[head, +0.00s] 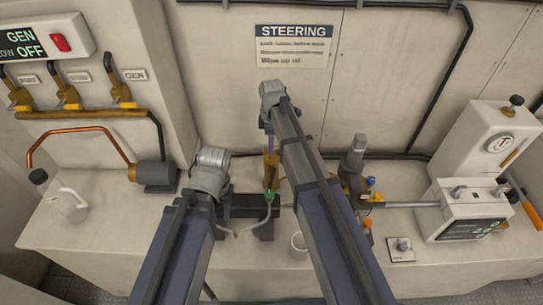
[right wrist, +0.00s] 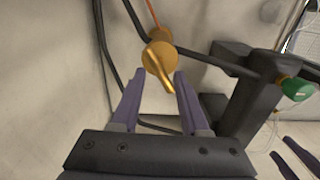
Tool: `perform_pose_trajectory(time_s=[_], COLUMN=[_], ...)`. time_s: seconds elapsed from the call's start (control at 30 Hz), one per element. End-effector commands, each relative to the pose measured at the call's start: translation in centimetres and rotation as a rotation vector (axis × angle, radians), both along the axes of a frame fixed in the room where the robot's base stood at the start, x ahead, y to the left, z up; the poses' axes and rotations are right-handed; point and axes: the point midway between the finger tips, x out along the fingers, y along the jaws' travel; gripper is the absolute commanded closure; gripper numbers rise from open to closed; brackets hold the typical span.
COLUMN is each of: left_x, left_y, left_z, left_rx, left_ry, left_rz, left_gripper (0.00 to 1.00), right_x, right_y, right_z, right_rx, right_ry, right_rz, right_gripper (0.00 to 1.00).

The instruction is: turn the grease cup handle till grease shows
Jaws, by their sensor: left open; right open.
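The brass grease cup (head: 271,172) stands upright at the middle of the bench, beside my right arm. In the right wrist view its round body (right wrist: 157,55) has a short brass handle (right wrist: 166,80) pointing toward my right gripper (right wrist: 159,77). The two fingers of that gripper are open, one on each side of the handle; I cannot tell whether they touch it. My right gripper (head: 269,143) is above the cup in the head view. My left gripper (right wrist: 292,156) shows as two parted, empty fingers at the lower right of the wrist view. No grease can be made out.
A dark block with a green knob (right wrist: 297,88) stands beside the cup, with a hose near it. A white cup (head: 299,246), a white jug (head: 69,204), a motor (head: 154,176) and a gauge box (head: 488,150) stand on the bench. The front right of the bench is partly clear.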

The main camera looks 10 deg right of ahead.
Motion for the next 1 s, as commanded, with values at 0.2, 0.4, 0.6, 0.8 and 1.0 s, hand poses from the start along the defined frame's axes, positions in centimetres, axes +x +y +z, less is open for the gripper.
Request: perform_pose_trajectory(time_s=[0.2, 0.4, 0.6, 0.8, 1.0], left_x=[0.0, 0.0, 0.0, 0.0, 0.0], left_y=[0.0, 0.0, 0.0, 0.0, 0.0], left_z=[-3.5, -4.4, -4.2, -4.2, -4.2], left_rx=[0.000, 0.000, 0.000, 0.000, 0.000], left_ry=[0.000, 0.000, 0.000, 0.000, 0.000], left_rz=[0.001, 0.001, 0.001, 0.001, 0.001], left_gripper=[0.55, 0.55, 0.55, 0.55, 0.55], right_x=[0.0, 0.0, 0.0, 0.0, 0.0], right_y=[0.0, 0.0, 0.0, 0.0, 0.0], right_z=[-3.5, -4.3, -4.2, -4.2, -4.2], right_rx=[0.000, 0.000, 0.000, 0.000, 0.000], right_ry=[0.000, 0.000, 0.000, 0.000, 0.000], right_rz=[-0.001, -0.001, -0.001, -0.001, -0.001], right_gripper=[0.55, 0.55, 0.55, 0.72, 0.95])
